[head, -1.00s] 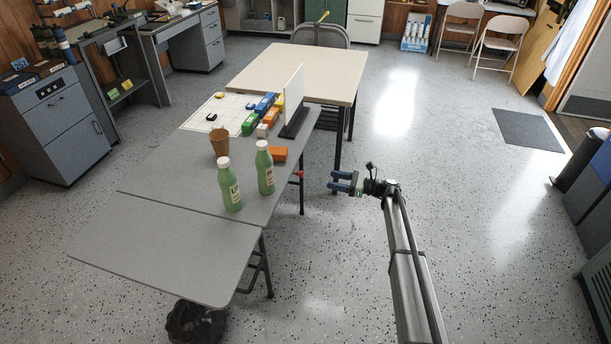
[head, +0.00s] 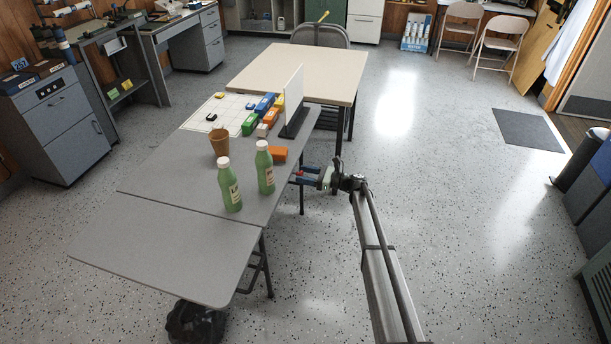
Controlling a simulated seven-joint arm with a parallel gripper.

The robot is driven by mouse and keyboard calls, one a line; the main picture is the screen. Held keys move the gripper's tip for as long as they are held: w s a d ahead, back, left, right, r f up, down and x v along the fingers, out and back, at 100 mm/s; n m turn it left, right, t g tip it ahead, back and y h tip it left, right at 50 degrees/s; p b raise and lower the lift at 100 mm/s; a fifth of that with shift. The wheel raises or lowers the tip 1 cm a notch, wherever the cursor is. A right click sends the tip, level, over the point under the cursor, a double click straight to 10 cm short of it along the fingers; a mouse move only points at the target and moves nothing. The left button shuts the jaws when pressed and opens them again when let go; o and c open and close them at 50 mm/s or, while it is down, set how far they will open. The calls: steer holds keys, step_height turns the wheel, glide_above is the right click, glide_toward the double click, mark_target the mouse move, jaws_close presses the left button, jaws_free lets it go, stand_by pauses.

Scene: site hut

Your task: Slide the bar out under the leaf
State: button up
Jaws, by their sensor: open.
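The grey table (head: 165,180) has a leaf (head: 160,258) at its near end, lying level with the top; a seam runs between them. A small red piece (head: 297,178) shows at the table's right edge, below the top; it looks like the end of the bar, whose rest is hidden under the table.
Two green bottles (head: 230,185) (head: 265,168), a brown cup (head: 219,142), an orange block (head: 279,155) and a white upright panel (head: 293,95) stand on the table. A cream table (head: 310,70) adjoins behind. The floor to the right is clear.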

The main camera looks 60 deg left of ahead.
jaws_close()
stand_by(0.5)
